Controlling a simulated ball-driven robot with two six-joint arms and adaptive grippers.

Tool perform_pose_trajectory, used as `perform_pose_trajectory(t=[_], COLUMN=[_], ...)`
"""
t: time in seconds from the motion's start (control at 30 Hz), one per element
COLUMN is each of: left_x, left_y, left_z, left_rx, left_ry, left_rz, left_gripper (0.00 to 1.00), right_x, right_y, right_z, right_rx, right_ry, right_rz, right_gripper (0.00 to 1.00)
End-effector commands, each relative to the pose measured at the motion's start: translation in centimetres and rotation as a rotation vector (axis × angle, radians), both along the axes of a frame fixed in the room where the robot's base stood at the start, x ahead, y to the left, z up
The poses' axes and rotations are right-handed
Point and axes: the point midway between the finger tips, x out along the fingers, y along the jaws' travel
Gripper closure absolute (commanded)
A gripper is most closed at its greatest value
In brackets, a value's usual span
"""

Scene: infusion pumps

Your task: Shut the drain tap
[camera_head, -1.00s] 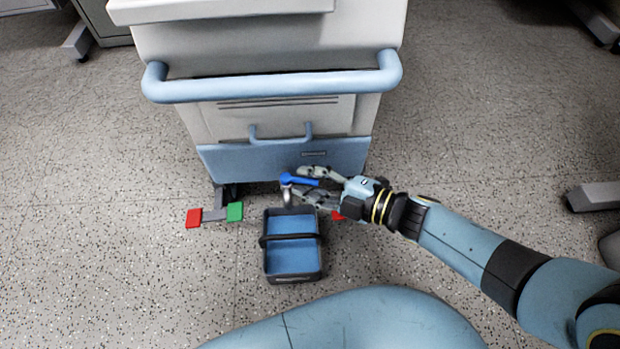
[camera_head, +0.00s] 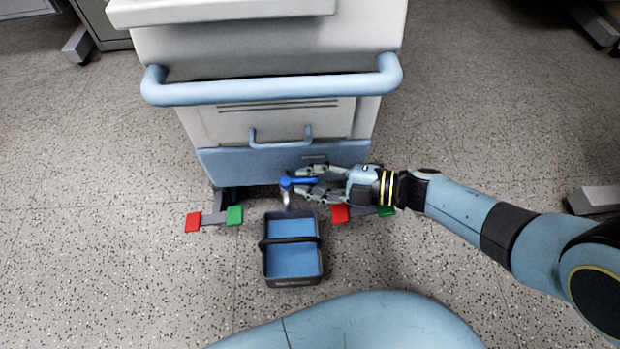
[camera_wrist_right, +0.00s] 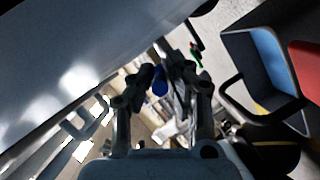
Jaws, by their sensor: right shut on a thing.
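The drain tap has a blue lever (camera_head: 302,181) and a grey metal spout (camera_head: 287,198), low at the front of the white and blue cabinet. The lever points right from the tap body, roughly level in the picture. My right gripper (camera_head: 312,182) comes in from the right, its fingers on either side of the lever and shut on it. In the right wrist view the blue lever (camera_wrist_right: 159,82) shows between the two fingertips (camera_wrist_right: 163,75). My left gripper is not in view.
A dark bucket with a blue inside (camera_head: 291,280) stands on the floor below the spout. Red (camera_head: 193,221) and green (camera_head: 235,214) pedals lie left of it, and another red pedal (camera_head: 340,213) lies right. The blue push handle (camera_head: 270,89) juts out above.

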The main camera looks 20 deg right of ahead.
Motion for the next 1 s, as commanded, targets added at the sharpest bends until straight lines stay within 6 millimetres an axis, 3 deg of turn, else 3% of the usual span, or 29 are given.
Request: perform_pose_trajectory(t=[0.07,0.1,0.17,0.53,1.0], left_x=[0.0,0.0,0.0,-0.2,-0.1], left_y=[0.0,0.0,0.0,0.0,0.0], left_z=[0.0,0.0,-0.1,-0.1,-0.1], left_rx=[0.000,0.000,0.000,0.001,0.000], left_ry=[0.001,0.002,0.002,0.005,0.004], left_rz=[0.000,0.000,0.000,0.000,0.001], left_gripper=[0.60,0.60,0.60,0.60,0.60], right_x=[0.0,0.0,0.0,-0.5,-5.7], right_y=[0.0,0.0,0.0,-0.8,-8.4], right_z=[0.0,0.0,0.0,0.1,2.1], right_rx=[-0.001,-0.001,-0.001,-0.003,-0.002], right_ry=[0.001,0.000,0.000,0.000,0.001], right_rz=[0.000,-0.001,-0.001,-0.002,-0.001], right_gripper=[1.00,0.84,0.78,0.78,0.78])
